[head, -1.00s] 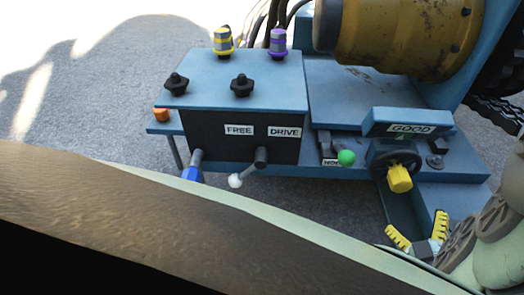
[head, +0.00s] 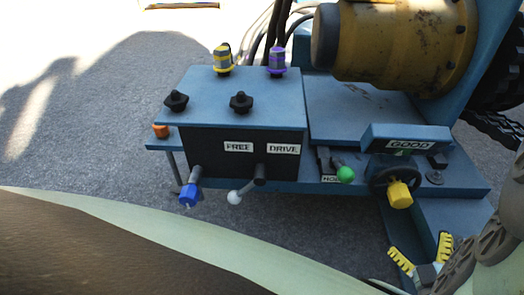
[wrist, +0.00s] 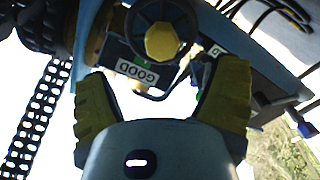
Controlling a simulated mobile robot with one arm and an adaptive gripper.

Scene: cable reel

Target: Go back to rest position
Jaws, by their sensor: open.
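My gripper (head: 422,254) is open and empty at the lower right of the head view, with its yellow ridged fingers spread. It is below and apart from the yellow-knobbed black handwheel (head: 398,190) on the blue cable reel machine (head: 425,132). In the wrist view the two yellow fingers (wrist: 165,112) stand apart with nothing between them. Beyond them show the handwheel's yellow knob (wrist: 162,40) and the GOOD label (wrist: 139,71).
The blue control box (head: 240,95) carries FREE and DRIVE labels, a white-tipped lever (head: 235,196) and a blue knob (head: 188,196). A green-knobbed lever (head: 345,175) stands beside the handwheel. A yellow drum (head: 400,40) is behind. Grey ground (head: 90,110) is free at left.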

